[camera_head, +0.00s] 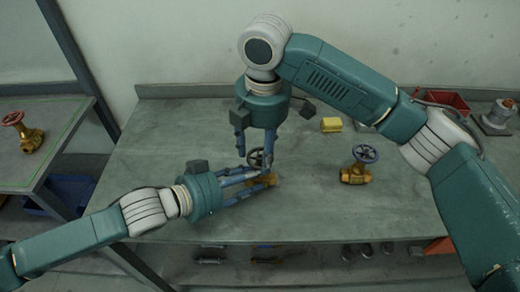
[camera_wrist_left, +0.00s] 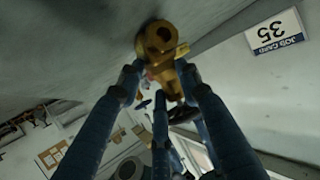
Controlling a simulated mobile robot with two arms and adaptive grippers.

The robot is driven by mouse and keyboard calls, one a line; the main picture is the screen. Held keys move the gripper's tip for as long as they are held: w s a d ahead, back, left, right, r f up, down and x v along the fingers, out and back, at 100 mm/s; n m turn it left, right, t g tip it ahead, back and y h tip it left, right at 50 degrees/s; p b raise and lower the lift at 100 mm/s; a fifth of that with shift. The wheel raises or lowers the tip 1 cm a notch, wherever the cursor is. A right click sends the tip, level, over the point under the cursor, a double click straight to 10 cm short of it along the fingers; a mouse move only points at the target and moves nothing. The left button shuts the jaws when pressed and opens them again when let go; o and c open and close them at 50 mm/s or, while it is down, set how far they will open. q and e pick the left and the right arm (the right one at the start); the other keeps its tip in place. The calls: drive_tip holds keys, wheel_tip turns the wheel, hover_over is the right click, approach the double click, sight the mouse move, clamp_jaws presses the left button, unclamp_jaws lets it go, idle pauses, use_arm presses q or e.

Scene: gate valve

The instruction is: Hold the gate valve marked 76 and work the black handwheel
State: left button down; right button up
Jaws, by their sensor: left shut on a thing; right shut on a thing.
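The brass gate valve (camera_head: 270,179) stands on the grey workbench, left of centre, partly covered by fingers. My left gripper (camera_head: 264,177) reaches in from the left and is shut on the valve body. In the left wrist view, the brass body (camera_wrist_left: 160,40) sits between the blue fingertips. The black handwheel (camera_head: 255,157) is on top of the valve. My right gripper (camera_head: 255,157) points down from above, shut on the handwheel with fingers at its sides. I cannot read the number 76 on the valve in either view.
A second brass valve with a blue handwheel (camera_head: 365,154) stands to the right. A red-wheeled valve (camera_head: 14,118) is on the left side table. A yellow block (camera_head: 331,125), a red bin (camera_head: 447,101) and the job card (camera_wrist_left: 276,35) are around. The bench front is clear.

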sight(260, 159)
drive_tip(key=shift+s+a, duration=0.2)
drive_tip(key=shift+a, duration=0.15)
drive_tip(key=o, duration=1.1)
drive_tip(key=shift+w+d, duration=0.1)
drive_tip(key=shift+w, duration=0.05)
drive_tip(key=r, duration=1.2)
drive_tip(key=shift+s+d, duration=0.25)
